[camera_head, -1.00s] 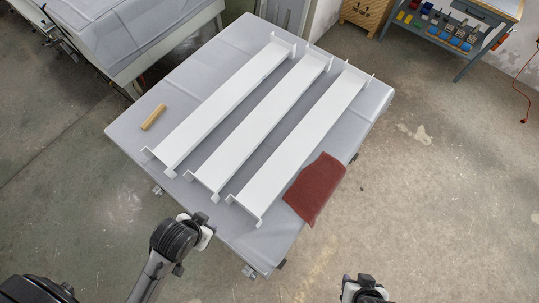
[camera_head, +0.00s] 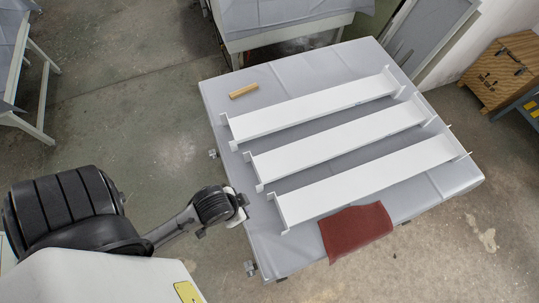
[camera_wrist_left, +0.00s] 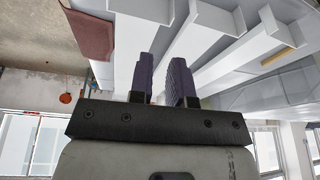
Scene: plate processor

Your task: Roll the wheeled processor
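The wheeled processor is a table-like unit with a grey covered top (camera_head: 440,180), in the middle and right of the head view. Small caster parts (camera_head: 250,268) show at its left edge. Three long white channel-shaped plates (camera_head: 340,135) lie side by side on it. My left gripper (camera_head: 240,203) is at the top's left edge; I cannot tell whether it touches. In the left wrist view its two purple fingers (camera_wrist_left: 163,78) are apart with nothing seen between them, and the white plates (camera_wrist_left: 205,45) lie beyond. My right gripper is out of view.
A dark red cloth (camera_head: 356,232) hangs over the near edge, and a small wooden block (camera_head: 243,90) lies on the top. Another covered table (camera_head: 285,35) stands behind. A wooden crate (camera_head: 503,70) is at the far right. The floor left of the unit (camera_head: 150,120) is clear.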

